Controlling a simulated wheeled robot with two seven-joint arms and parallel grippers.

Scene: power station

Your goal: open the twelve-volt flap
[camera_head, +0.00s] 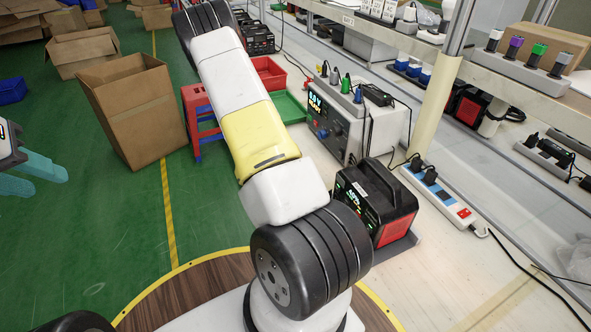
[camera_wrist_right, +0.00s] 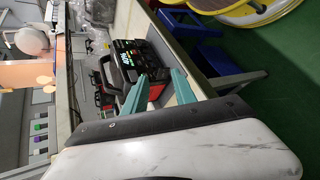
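A black and red power station (camera_head: 375,200) with a lit display stands on the bench right of centre in the head view. A black power station with a lit display (camera_wrist_right: 125,58) also shows in the right wrist view, ahead of my right gripper (camera_wrist_right: 158,74). Its teal fingers are apart with nothing held between them. I cannot make out the twelve-volt flap or tell its state. My left gripper (camera_head: 50,182) is at the left edge of the head view, fingers apart and empty, over the green floor and far from the power station.
A grey power supply (camera_head: 340,125) stands behind the power station. A white power strip (camera_head: 445,200) lies to its right. A shelf (camera_head: 510,70) with plugs runs along the right. An open cardboard box (camera_head: 130,110) stands on the floor. My own arm crosses the middle.

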